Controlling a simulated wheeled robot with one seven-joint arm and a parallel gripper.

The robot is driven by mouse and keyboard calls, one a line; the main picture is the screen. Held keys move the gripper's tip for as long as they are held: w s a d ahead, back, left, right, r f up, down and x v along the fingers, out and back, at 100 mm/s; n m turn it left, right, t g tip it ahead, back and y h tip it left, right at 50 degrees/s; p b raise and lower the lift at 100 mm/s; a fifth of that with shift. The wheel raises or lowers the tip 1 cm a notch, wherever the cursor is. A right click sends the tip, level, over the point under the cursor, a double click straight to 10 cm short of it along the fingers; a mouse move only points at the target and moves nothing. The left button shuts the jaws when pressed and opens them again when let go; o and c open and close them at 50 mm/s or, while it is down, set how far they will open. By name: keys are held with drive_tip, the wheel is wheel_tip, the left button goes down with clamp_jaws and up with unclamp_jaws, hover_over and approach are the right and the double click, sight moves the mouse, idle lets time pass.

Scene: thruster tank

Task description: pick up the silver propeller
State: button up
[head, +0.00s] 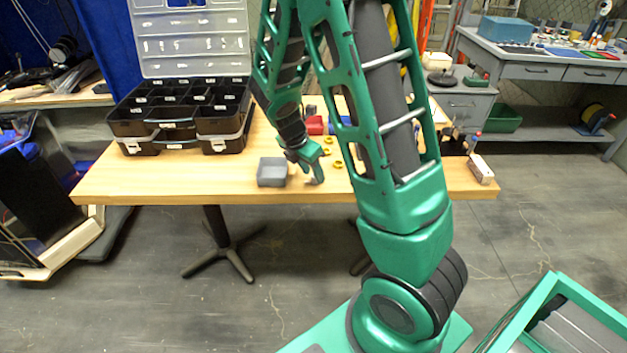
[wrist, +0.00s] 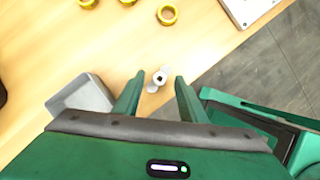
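The silver propeller (wrist: 160,77) is a small, light grey part on the wooden table. In the wrist view it shows in the gap between the fingertips of my gripper (wrist: 159,76). The fingers are apart, with clear space on both sides of the propeller, and it is not held. In the head view my green gripper (head: 313,168) points down just above the table's front part. A small grey piece by the fingertips there is too small to tell from a finger. How high the fingertips are above the propeller is hard to tell.
A grey open bin (head: 271,173) stands left of my gripper, near the front edge; it also shows in the wrist view (wrist: 82,97). Several gold rings (wrist: 167,15) lie beyond. A black organizer case (head: 180,115) stands open at the left. A white block (head: 481,169) sits at the right corner.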

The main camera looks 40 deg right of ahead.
sight(312, 176)
drive_tip(key=shift+x, duration=0.85)
clamp_jaws()
drive_tip(key=shift+r, duration=0.1)
drive_tip(key=shift+r, duration=0.35)
drive_tip(key=r, duration=0.3)
drive_tip(key=shift+a+r, duration=0.25)
drive_tip(key=shift+r, duration=0.1)
drive_tip(key=s+a+r, duration=0.1)
drive_tip(key=a+r, duration=0.5)
drive_tip(key=a, duration=0.5)
drive_tip(key=shift+r, duration=0.25)
